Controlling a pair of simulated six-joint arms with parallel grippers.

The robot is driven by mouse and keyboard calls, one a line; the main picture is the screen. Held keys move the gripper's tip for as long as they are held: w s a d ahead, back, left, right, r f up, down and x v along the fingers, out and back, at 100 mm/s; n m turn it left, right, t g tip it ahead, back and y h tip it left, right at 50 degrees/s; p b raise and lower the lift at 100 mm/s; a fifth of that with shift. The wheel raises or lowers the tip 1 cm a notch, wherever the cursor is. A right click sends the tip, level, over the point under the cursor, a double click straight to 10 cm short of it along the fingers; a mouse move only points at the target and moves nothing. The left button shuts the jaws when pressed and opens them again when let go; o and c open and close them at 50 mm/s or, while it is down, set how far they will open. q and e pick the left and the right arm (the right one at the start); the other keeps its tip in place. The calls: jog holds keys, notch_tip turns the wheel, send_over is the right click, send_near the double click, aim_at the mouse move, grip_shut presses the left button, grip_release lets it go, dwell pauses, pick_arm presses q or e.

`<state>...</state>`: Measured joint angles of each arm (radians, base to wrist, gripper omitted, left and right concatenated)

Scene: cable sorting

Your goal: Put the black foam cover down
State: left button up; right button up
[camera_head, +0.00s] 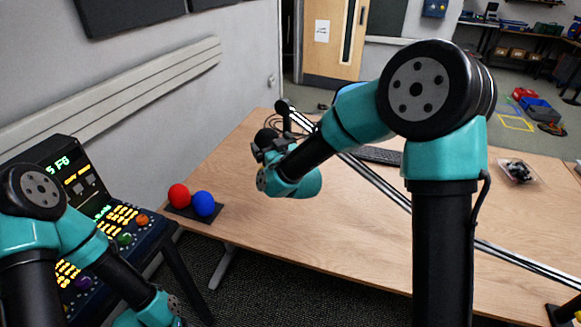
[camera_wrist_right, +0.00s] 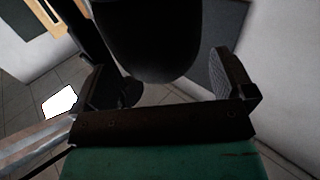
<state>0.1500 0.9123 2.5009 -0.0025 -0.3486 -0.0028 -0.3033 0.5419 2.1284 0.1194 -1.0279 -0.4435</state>
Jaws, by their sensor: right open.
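The black foam cover (camera_wrist_right: 150,45) is a dark rounded shape between the two fingers of my right gripper (camera_wrist_right: 165,82) in the right wrist view. A gap shows between it and the right-hand finger; contact on the other side is too dark to tell. In the head view a dark rounded top, likely the same cover (camera_head: 265,137), shows at my right gripper (camera_head: 268,150), above the table's far left part. My right gripper is open around it. What supports the cover is hidden. My left gripper is out of view; only its arm shows at lower left.
A red ball (camera_head: 179,196) and blue ball (camera_head: 203,204) sit on a dark plate at the left edge. A lit control panel (camera_head: 120,215) stands left. The table's front is clear.

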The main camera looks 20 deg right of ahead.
jog(key=v, duration=1.4)
jog(key=shift+s+r, duration=0.15)
jog(key=shift+r, duration=0.1)
jog(key=shift+a, duration=0.15)
jog(key=shift+c, duration=1)
jog(key=shift+d+f+y, duration=0.3)
jog(key=shift+d+f, duration=0.05)
jog(key=shift+d, duration=0.1)
jog(key=shift+w, duration=0.3)
jog(key=x, duration=1.2)
